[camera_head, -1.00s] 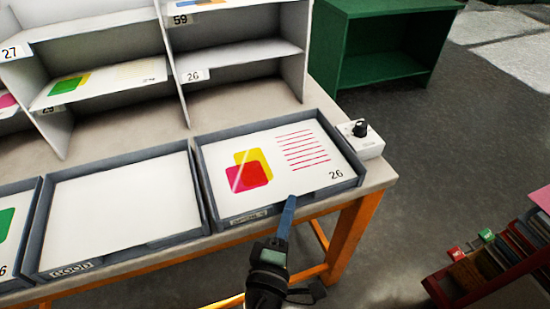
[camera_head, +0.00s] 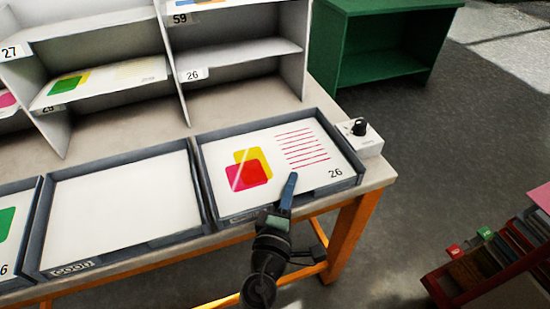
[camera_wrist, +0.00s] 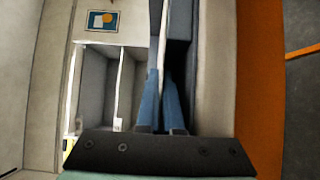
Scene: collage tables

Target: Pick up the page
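The page (camera_head: 258,160) is white with a red and a yellow rounded square, red lines and the number 26. It lies flat in the right grey tray (camera_head: 204,184) on the table. My gripper (camera_head: 289,190) is at the front edge of this tray, and its blue fingers reach over the rim to the page's near edge. In the wrist view my gripper (camera_wrist: 161,90) shows two blue fingers with a narrow gap between them.
A middle tray (camera_head: 37,235) marked GOOD holds a blank white sheet. Another tray is cut off at the left. A grey shelf rack (camera_head: 110,60) stands behind. A white box with a black knob (camera_head: 362,138) sits right of the page's tray. A green cabinet (camera_head: 385,40) stands beyond.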

